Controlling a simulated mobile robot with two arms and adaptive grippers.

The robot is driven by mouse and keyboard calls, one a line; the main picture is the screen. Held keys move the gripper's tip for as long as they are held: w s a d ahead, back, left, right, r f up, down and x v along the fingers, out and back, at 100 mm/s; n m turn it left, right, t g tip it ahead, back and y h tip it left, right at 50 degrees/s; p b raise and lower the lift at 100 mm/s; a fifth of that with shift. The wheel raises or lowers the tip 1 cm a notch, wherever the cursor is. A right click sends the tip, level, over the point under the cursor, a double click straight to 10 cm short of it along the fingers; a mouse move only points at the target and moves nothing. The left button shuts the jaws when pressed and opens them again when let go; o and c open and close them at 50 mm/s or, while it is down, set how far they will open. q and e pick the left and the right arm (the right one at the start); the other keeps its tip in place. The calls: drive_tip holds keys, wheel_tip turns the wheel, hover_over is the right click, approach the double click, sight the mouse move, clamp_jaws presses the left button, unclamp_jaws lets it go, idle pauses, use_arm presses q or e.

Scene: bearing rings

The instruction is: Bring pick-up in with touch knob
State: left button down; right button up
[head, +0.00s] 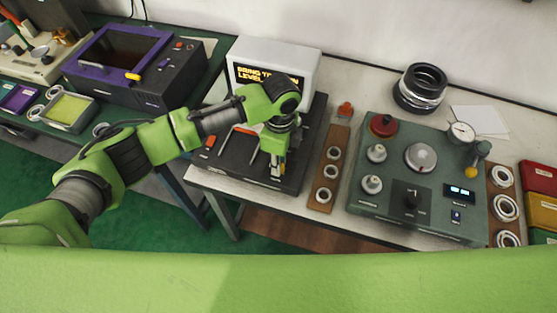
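My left gripper (277,174) points down over the black base (232,155) in front of the monitor. Its fingertips are small and partly merge with the parts below, so I cannot tell if they hold anything. I cannot tell which part is the pick-up or the touch knob. My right gripper is out of view.
The monitor (275,55) shows text beginning "BRING TO". A wooden strip with rings (328,175) stands between the base and the tester. Black rings (420,90) are stacked behind the tester. More rings (504,207) and coloured bins (541,178) lie at the right.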

use_arm(q)
drive_tip(key=m, duration=0.5)
drive_tip(key=shift+w+d+r+m+p, duration=0.1)
drive_tip(key=shift+m+p, duration=0.2)
drive_tip(key=shift+p, duration=0.05)
drive_tip(key=m, duration=0.3)
drive_tip(key=shift+m, duration=1.2)
drive_tip(key=c, duration=1.8)
unclamp_jaws()
drive_tip(key=r, duration=1.2)
drive_tip(key=shift+d, duration=0.25)
